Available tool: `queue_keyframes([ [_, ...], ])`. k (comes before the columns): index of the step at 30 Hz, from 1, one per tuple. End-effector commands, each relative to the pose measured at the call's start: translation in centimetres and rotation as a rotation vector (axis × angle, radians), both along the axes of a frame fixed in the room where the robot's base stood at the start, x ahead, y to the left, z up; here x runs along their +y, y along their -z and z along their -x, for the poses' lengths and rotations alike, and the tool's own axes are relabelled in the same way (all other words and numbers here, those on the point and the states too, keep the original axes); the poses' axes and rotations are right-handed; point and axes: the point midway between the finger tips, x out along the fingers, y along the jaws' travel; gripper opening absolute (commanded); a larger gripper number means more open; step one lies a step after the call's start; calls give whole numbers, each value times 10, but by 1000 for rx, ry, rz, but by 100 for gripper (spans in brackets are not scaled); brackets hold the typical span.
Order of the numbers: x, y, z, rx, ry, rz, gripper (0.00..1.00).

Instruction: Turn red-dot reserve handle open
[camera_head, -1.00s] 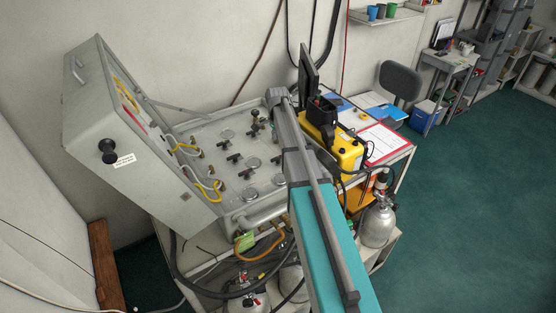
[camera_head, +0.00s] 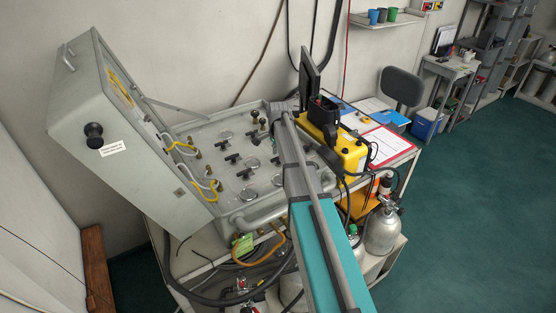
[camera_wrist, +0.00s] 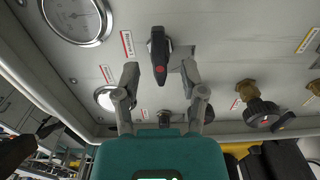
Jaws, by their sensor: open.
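In the wrist view a black handle (camera_wrist: 158,48) with a red dot sits on the grey panel face (camera_wrist: 225,55), its long side roughly upright in the picture. My gripper (camera_wrist: 159,68) is open, with one fingertip on each side of the handle's red-dot end. I cannot tell whether either finger touches it. In the head view the air panel (camera_head: 200,129) lies in its open grey case, with several black handles and round gauges. My own arm crosses its right part there and hides my gripper; I cannot pick out the red-dot handle in that view.
A round gauge (camera_wrist: 76,16) is at upper left in the wrist view. A black knob (camera_wrist: 262,112) with brass fittings is at right. In the head view the open case lid (camera_head: 115,125) stands left, and a yellow box (camera_head: 347,153) sits right of the panel.

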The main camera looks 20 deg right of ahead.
Motion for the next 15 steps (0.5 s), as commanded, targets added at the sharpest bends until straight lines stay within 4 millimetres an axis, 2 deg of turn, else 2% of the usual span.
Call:
queue_keyframes([
  [4,0,7,0,0,0,0,54],
  [15,-1,8,0,0,1,0,54],
])
